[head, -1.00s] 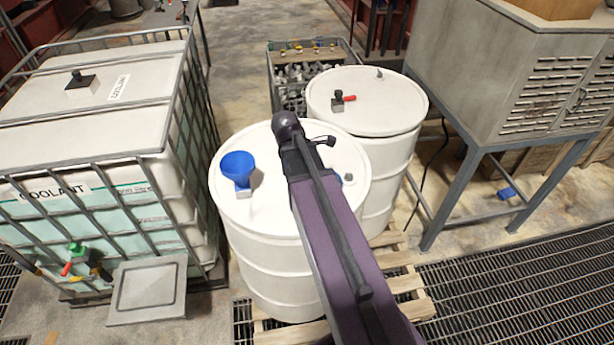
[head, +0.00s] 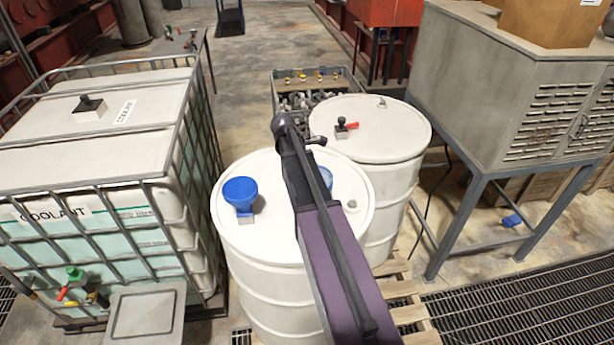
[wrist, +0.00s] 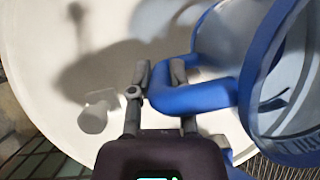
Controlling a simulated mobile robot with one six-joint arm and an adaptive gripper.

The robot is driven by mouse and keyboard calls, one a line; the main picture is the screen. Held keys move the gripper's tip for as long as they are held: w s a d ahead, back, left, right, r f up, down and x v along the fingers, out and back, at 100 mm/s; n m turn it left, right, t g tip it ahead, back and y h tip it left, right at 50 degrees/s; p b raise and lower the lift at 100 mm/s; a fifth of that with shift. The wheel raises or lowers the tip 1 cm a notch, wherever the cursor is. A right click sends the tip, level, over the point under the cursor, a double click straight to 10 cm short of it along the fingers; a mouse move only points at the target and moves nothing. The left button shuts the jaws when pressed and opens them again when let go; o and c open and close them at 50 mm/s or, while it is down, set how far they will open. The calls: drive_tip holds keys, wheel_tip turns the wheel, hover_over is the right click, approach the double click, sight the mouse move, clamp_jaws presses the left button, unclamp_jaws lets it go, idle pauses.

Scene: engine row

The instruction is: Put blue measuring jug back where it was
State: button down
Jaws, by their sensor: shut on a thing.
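The blue measuring jug (wrist: 275,75) is at the right of the wrist view, a clear body with a blue rim and a blue handle. My gripper (wrist: 160,76) is shut on its handle, with a finger on either side. In the head view, a bit of the jug (head: 327,178) shows beside my arm over the near white drum (head: 275,280); the arm hides my gripper. The drum's white top fills much of the wrist view behind the jug. I cannot tell whether the jug's base touches it.
A blue funnel (head: 240,191) stands on the near drum's left side. A second white drum (head: 385,145) with a red-handled valve (head: 343,127) stands behind. A caged coolant tank (head: 100,150) is at left, a grey cabinet (head: 550,90) on legs at right.

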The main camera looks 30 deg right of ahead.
drive_tip(key=shift+w, duration=0.15)
drive_tip(key=f+b, duration=0.2)
drive_tip(key=w+f+b, duration=0.1)
drive_tip(key=shift+w+d+f+b, duration=0.1)
drive_tip(key=shift+d+f+b, duration=0.15)
drive_tip(key=shift+f+b, duration=0.1)
idle(0.4)
drive_tip(key=shift+f, duration=0.15)
drive_tip(key=c, duration=0.6)
unclamp_jaws()
drive_tip(key=shift+r, duration=0.2)
drive_tip(key=p+v, duration=1.1)
drive_tip(key=v, duration=0.1)
